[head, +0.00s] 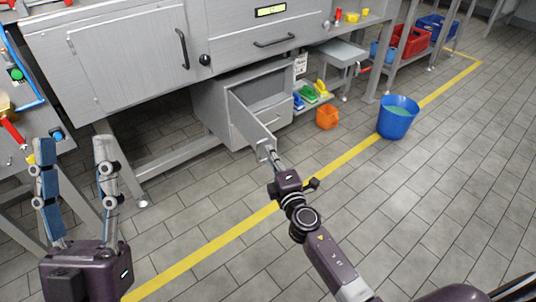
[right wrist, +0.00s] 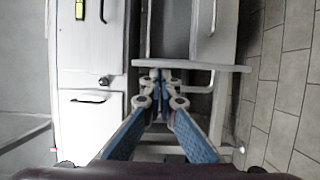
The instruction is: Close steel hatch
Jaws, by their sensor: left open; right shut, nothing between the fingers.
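The steel hatch (head: 250,122) is a flat grey door on the low steel cabinet (head: 211,112) under the bench, in the head view. It stands open, swung out from the cabinet's front, and part of the dark inside shows beside it. My right gripper (head: 269,152) is shut and empty, with its fingertips at the free end of the hatch. I cannot tell whether they touch it. In the right wrist view, the shut fingertips (right wrist: 161,74) are close to a pale panel edge. My left gripper (head: 75,145) is open and empty, far left of the hatch, over the floor.
An orange bin (head: 327,116) stands on the floor right of the cabinet, and a blue bucket (head: 397,117) stands further right. A grey stool (head: 342,55) and a low shelf with coloured items are behind. Bench legs stand left of the cabinet. The tiled floor in front is clear.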

